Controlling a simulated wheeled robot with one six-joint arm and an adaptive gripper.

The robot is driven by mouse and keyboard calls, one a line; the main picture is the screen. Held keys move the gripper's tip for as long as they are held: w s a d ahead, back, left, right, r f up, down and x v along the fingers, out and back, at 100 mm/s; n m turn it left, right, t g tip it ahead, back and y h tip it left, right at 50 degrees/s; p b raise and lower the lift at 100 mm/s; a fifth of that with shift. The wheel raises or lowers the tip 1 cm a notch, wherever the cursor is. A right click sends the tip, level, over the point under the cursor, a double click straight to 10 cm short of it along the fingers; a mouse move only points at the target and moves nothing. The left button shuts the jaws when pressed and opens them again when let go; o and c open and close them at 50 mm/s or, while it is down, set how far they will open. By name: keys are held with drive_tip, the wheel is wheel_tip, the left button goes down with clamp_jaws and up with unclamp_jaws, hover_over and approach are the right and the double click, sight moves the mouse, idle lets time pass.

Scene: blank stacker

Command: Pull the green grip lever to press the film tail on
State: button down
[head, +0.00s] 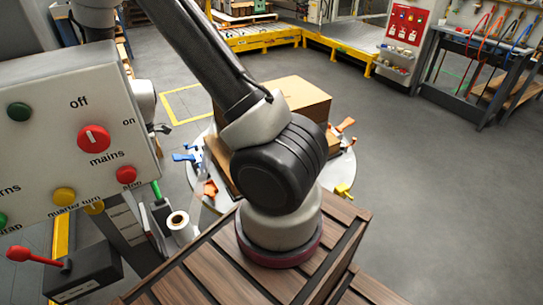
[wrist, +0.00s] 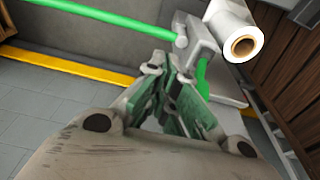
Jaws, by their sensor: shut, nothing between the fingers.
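The green grip lever (head: 156,190) stands upright beside the film roll (head: 178,222) in the head view, just right of the control panel. In the wrist view, a green grip (wrist: 203,76) shows just right of my fingertips, next to a grey bracket (wrist: 205,38). The white film roll (wrist: 243,44) with its brown core is at the upper right. My gripper (wrist: 166,66) is shut and empty, its fingertips close together. Whether they touch the grip or bracket I cannot tell. In the head view my gripper is hidden, and the film tail is hard to make out.
A control panel (head: 60,125) with knobs and buttons fills the left. A box with a red-knobbed lever (head: 80,275) sits below it. Cartons (head: 295,95) stand on a round turntable (head: 342,172).

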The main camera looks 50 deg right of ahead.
drive_tip(key=shift+s+a+f, duration=0.1)
drive_tip(key=shift+s+a, duration=0.2)
drive_tip(key=shift+s, duration=0.7)
drive_tip(key=shift+s+a, duration=0.35)
drive_tip(key=shift+s, duration=0.65)
drive_tip(key=shift+s+a+f, duration=0.1)
drive_tip(key=shift+s+a, duration=0.2)
drive_tip(key=shift+s, duration=0.7)
drive_tip(key=w+d, duration=0.2)
drive_tip(key=w, duration=0.5)
drive_tip(key=shift+r, duration=0.3)
drive_tip(key=shift+d, duration=0.1)
wheel_tip(320, 180, up, 9)
